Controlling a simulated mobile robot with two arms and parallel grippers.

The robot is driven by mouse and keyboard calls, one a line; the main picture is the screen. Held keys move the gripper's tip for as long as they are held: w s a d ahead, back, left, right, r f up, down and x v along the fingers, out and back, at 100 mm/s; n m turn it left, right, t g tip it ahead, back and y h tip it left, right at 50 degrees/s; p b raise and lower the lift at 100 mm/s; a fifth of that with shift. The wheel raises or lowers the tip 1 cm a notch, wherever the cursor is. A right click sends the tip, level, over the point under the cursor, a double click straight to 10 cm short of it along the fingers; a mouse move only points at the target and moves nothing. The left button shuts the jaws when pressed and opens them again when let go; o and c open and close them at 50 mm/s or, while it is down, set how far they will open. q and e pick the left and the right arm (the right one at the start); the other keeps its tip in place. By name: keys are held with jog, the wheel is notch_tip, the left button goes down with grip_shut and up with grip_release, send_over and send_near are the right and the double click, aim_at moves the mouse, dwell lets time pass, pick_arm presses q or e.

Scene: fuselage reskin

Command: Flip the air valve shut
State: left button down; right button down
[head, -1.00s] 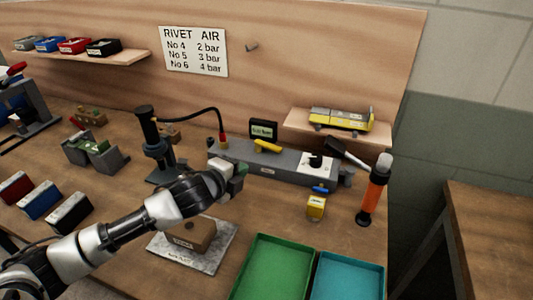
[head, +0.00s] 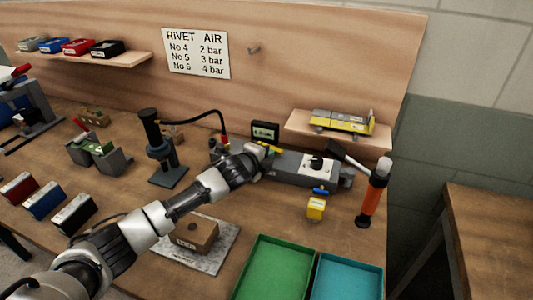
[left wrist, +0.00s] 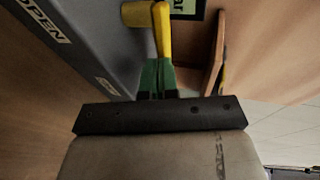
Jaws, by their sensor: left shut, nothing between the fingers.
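The air valve's yellow lever (head: 274,149) stands on the grey air manifold (head: 292,172), partly hidden by my left gripper (head: 258,153). In the left wrist view the lever (left wrist: 162,28) lies just beyond my shut green fingertips (left wrist: 155,72). The lever's end meets the fingertips in the picture; I cannot tell if they touch. Nothing is held. An OPEN label (left wrist: 45,20) shows on the manifold's grey face; a second label is too small to read. My right gripper is not in view.
A small gauge display (head: 265,131) stands behind the lever. A black hose (head: 196,113) runs to the manifold's left end. Green (head: 270,268) and teal trays lie in front.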

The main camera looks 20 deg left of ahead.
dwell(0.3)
pick_arm(q)
jog(key=shift+w+d+n+y+b, duration=0.3)
jog(key=shift+w+n+y+b, duration=0.1)
jog(key=shift+w+n+y, duration=0.15)
jog(key=shift+r+y, duration=0.1)
jog(key=shift+y, duration=0.25)
jog(key=shift+r+n+p, duration=0.25)
jog(key=shift+p, duration=0.15)
jog(key=shift+d+r, duration=0.1)
